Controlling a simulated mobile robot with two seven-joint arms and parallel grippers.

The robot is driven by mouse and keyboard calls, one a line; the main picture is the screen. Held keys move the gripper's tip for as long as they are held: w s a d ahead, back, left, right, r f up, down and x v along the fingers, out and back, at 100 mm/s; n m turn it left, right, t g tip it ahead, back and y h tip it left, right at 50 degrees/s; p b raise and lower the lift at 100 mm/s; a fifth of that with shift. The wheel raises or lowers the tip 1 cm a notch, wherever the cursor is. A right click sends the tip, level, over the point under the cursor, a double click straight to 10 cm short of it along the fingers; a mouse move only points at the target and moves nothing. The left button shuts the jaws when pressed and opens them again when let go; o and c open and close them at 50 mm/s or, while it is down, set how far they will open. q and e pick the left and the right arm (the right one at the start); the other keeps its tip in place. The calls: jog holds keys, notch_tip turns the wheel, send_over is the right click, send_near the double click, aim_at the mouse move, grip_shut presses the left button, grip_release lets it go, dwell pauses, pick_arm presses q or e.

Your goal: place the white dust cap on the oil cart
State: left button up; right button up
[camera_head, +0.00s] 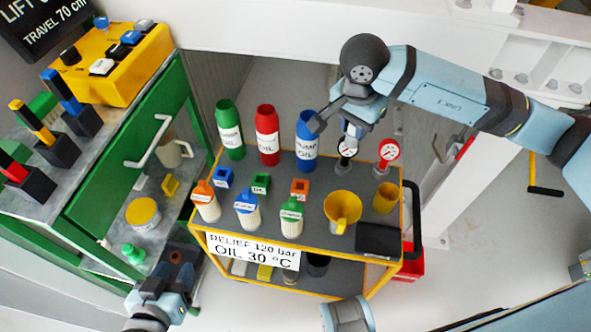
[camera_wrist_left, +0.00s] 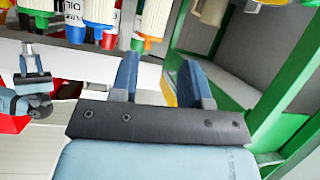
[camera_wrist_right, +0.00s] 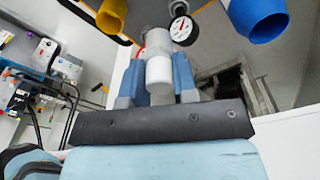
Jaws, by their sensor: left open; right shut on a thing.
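My right gripper (camera_head: 343,128) is over the back right of the oil cart (camera_head: 318,205). In the right wrist view my right gripper (camera_wrist_right: 158,80) is shut on a white cylindrical piece (camera_wrist_right: 159,71), apparently the white dust cap. In the head view the piece is mostly hidden by the gripper, so I cannot tell whether it touches the cart top. My left gripper (camera_head: 176,262) is open and empty at the cart's front left corner; its spread fingers show in the left wrist view (camera_wrist_left: 165,80).
Green, red and blue oil bottles (camera_head: 306,140) stand along the cart's back edge. A yellow funnel (camera_head: 342,207) and dark tablet (camera_head: 378,240) are at the front right. A green cabinet (camera_head: 125,160) stands left.

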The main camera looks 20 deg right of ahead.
aim_at(353, 138)
jog(key=shift+d+f+m, duration=0.1)
jog(key=shift+m, duration=0.2)
notch_tip(353, 138, down, 3)
jog(key=shift+f+b, duration=0.2)
jog(key=shift+b, duration=0.25)
notch_tip(353, 138, down, 12)
jog(key=shift+f+b, duration=0.1)
jog(key=shift+b, duration=1.05)
notch_tip(353, 138, down, 4)
jog(key=shift+r+b, duration=0.1)
jog(key=shift+b, duration=0.35)
pick_arm(q)
jog(key=w+d+r+t+h, duration=0.2)
jog(key=d+r+t, duration=0.1)
jog(key=r, duration=0.3)
jog(key=shift+w+r, duration=0.2)
jog(key=shift+w, duration=0.15)
jog(key=shift+f+h, duration=0.1)
jog(key=shift+h, duration=0.2)
